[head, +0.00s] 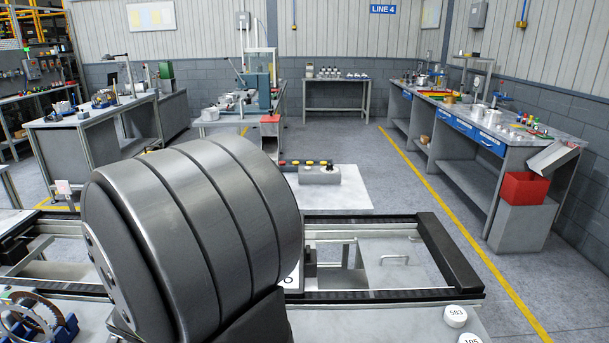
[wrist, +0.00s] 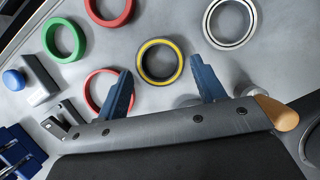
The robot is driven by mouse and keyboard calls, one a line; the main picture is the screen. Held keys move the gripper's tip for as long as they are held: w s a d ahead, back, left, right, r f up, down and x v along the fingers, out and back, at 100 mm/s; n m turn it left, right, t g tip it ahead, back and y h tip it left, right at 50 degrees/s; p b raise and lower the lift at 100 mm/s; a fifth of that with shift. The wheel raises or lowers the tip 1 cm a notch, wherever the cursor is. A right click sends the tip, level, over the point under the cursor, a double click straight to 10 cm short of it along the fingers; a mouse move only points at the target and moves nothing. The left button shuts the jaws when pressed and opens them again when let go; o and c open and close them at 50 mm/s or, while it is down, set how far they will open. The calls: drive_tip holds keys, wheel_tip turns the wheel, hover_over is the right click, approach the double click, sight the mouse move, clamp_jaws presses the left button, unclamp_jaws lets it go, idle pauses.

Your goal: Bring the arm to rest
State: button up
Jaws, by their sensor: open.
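In the wrist view my gripper (wrist: 161,65) shows two dark blue fingers spread wide apart, with nothing held between them. A black ring with a yellow band (wrist: 159,61) lies on the grey surface beyond and between the fingertips. A red ring (wrist: 108,92) is partly hidden behind the left finger. My gripper is not visible in the head view, where my large dark grey arm link fills the lower left and hides much of the bench behind it.
The wrist view also shows a green ring (wrist: 64,40), another red ring (wrist: 109,8), a silver ring (wrist: 229,22) and a blue-knobbed block (wrist: 38,80). In the head view, a dark-edged frame (head: 447,250), white discs (head: 455,315) and a button box (head: 320,174) stand nearby.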

drive_tip(key=shift+x, duration=0.85)
wheel_tip(320, 180, up, 4)
drive_tip(key=shift+r, duration=0.25)
drive_tip(key=w+d+r, duration=0.1)
drive_tip(key=d+r, duration=0.6)
drive_tip(key=d, duration=0.5)
drive_tip(key=w+d+r, duration=0.1)
drive_tip(key=w+r, duration=0.2)
drive_tip(key=w, duration=0.8)
drive_tip(key=w+d+r, duration=0.1)
drive_tip(key=w+r, duration=0.2)
drive_tip(key=w, duration=0.7)
drive_tip(key=w+d+r, duration=0.1)
drive_tip(key=w+r, duration=0.3)
drive_tip(key=w, duration=0.7)
drive_tip(key=shift+w+d, duration=0.35)
drive_tip(key=shift+w, duration=0.05)
drive_tip(key=shift+o, duration=0.5)
